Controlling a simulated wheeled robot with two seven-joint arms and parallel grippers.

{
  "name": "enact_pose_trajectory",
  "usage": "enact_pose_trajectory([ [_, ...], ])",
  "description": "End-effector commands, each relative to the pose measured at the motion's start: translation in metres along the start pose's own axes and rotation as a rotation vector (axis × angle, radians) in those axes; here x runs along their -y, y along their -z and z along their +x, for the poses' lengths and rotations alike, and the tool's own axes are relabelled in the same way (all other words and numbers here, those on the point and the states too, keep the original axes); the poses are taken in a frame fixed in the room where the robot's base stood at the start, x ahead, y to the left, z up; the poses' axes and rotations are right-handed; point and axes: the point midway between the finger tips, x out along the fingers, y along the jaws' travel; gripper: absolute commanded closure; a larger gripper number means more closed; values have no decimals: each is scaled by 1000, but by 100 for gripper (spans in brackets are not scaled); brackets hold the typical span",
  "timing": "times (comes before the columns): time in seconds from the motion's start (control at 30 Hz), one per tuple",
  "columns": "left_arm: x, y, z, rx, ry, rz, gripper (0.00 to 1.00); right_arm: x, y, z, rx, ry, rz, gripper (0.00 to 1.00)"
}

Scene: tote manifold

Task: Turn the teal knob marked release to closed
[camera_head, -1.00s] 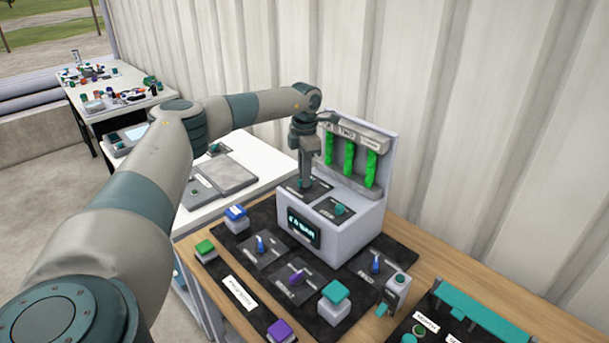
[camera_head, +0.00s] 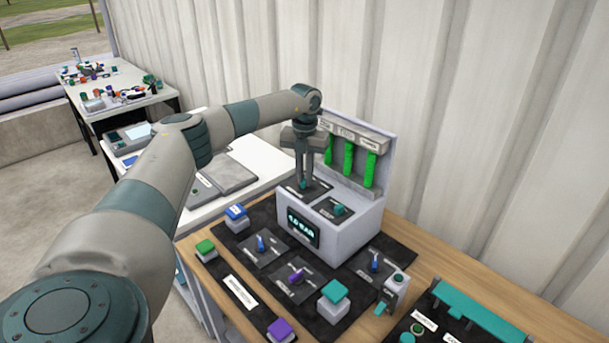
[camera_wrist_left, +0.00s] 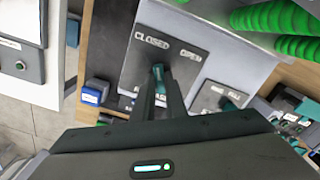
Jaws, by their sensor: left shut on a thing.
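The teal knob (camera_head: 303,184) sits on a dark plate on top of the grey manifold box; my gripper partly hides it in the head view. In the left wrist view the knob (camera_wrist_left: 159,76) stands below the words CLOSED and OPEN on its plate, its visible end between the two words. My left gripper (camera_head: 304,180) points down from above and is shut on the knob. Its fingers (camera_wrist_left: 159,92) also show in the left wrist view. The release marking is too small to read. My right gripper is in neither view.
A second teal knob (camera_head: 338,210) is close by on the same box. Green tubes (camera_head: 348,160) stand behind, against the back panel. A display (camera_head: 303,228) is on the box's front. Small levers and coloured buttons, such as a teal one (camera_head: 335,291), surround the box.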

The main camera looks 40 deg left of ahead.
Motion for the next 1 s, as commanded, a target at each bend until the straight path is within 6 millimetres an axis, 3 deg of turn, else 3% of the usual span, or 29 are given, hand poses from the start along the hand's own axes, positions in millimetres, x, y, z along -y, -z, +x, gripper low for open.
enact_pose_trajectory([
  [0.3,0,-2,-3,6,1,-115,100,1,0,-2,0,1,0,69],
  [0.73,0,-2,-3,8,2,-128,100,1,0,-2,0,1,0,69],
  [0.77,0,-2,-3,8,2,-128,83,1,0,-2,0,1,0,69],
  [0.83,0,-2,-3,7,2,-127,70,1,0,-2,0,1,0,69],
  [1.0,0,-1,-2,4,1,-125,70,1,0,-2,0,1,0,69],
])
